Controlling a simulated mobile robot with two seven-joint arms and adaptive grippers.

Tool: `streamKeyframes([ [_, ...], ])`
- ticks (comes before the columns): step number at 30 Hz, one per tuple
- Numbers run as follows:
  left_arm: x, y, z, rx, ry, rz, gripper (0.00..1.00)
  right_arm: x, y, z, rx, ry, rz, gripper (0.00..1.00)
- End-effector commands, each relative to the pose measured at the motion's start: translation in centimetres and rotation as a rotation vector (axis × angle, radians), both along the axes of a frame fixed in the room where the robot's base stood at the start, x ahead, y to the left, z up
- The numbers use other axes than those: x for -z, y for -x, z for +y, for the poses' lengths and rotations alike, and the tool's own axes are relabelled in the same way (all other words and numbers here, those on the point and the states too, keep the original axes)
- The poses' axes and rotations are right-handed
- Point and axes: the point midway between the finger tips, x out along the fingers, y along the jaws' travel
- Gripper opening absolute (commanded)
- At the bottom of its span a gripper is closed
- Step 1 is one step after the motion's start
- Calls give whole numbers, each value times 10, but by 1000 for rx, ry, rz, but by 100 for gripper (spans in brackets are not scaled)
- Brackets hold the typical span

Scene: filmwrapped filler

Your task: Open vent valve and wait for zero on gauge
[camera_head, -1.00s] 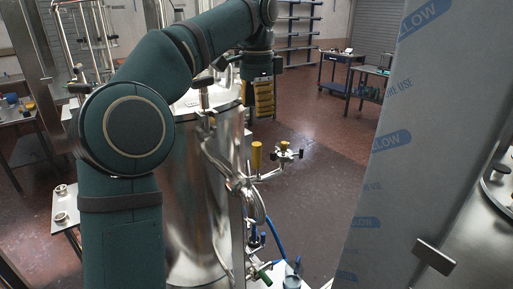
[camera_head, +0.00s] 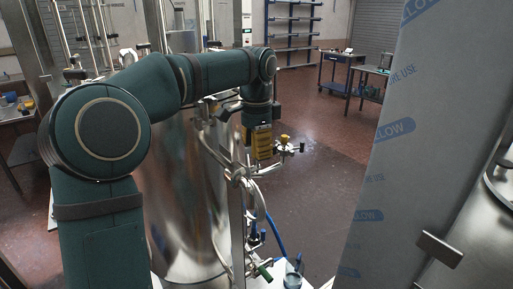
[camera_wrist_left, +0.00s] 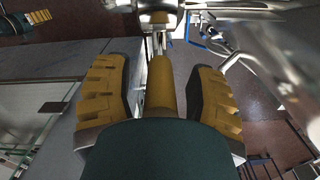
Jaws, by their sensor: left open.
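My left gripper (camera_head: 262,145) hangs fingers-down at the pipework beside the steel vessel. In the left wrist view its two yellow ribbed fingers stand open on either side of an upright yellow cylinder (camera_wrist_left: 161,85), with gaps on both sides. The palm hides part of the cylinder, and in the head view the gripper covers it. A small yellow-topped fitting (camera_head: 284,138) with dark knobs is just right of the gripper. I cannot make out a gauge face. A teal and yellow ribbed part at the upper left of the wrist view looks like my right gripper (camera_wrist_left: 42,22); its jaws are unclear.
The shiny steel vessel (camera_head: 180,200) stands left of the gripper. Bent steel pipes (camera_head: 240,178) and a blue hose (camera_head: 274,235) are below it. A film-wrapped panel (camera_head: 385,190) blocks the right side. Open floor (camera_head: 310,190) lies between.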

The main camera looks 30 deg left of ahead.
Motion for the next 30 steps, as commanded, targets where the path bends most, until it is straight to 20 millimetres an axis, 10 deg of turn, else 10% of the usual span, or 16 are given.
streamKeyframes([
  [7,0,0,0,0,1,-1,51,0,0,0,0,0,0,47],
  [12,0,0,0,0,0,0,0,0,0,0,0,0,0,47],
  [30,1,-6,-10,7,-150,-63,0,6,0,0,0,1,0,47],
])
